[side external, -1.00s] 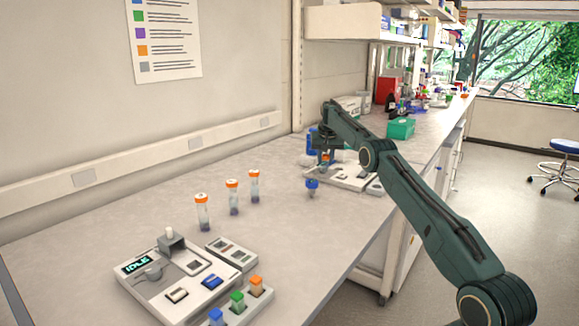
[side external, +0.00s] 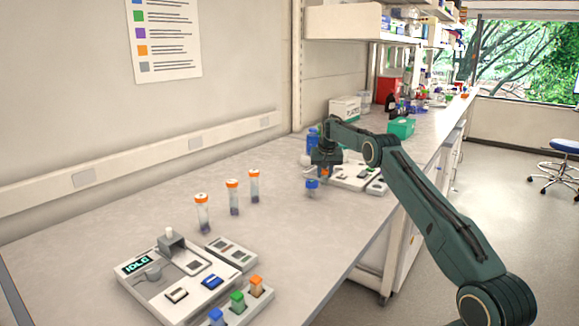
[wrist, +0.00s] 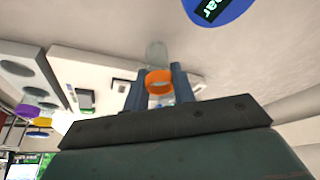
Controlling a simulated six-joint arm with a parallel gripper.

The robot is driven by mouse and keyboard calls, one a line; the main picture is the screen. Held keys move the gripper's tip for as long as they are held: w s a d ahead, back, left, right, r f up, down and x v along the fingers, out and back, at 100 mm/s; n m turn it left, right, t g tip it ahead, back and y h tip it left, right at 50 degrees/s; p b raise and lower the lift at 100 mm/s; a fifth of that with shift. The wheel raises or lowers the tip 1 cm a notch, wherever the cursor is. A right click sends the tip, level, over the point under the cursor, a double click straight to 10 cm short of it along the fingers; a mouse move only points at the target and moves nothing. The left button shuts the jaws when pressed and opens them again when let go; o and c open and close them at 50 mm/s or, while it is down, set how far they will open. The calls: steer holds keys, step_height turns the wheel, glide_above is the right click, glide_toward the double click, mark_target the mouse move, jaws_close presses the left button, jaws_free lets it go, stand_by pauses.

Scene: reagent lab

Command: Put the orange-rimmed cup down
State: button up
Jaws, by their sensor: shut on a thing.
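The orange-rimmed cup (wrist: 157,82) is a clear vessel with an orange ring, held between my gripper's two blue-grey fingers in the wrist view. My gripper (wrist: 160,90) is shut on it. In the side view, my gripper (side external: 326,170) points down beside the white station at the bench's right edge, and a small orange patch of the cup (side external: 326,173) shows under it. The fingers and wrist hide most of the cup there. I cannot tell whether its base touches the bench.
A white station (side external: 352,175) lies behind and right. Several orange-capped vials (side external: 233,197) stand mid-bench. An IDLE device (side external: 165,285) sits in front. Bench between these is clear.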

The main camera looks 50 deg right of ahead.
steer(key=shift+f, duration=0.7)
steer(key=shift+f, duration=0.15)
steer(key=o, duration=1)
steer(key=shift+c, duration=0.2)
steer(key=v, duration=1.2)
steer(key=shift+r, duration=0.25)
steer(key=shift+d, duration=0.1)
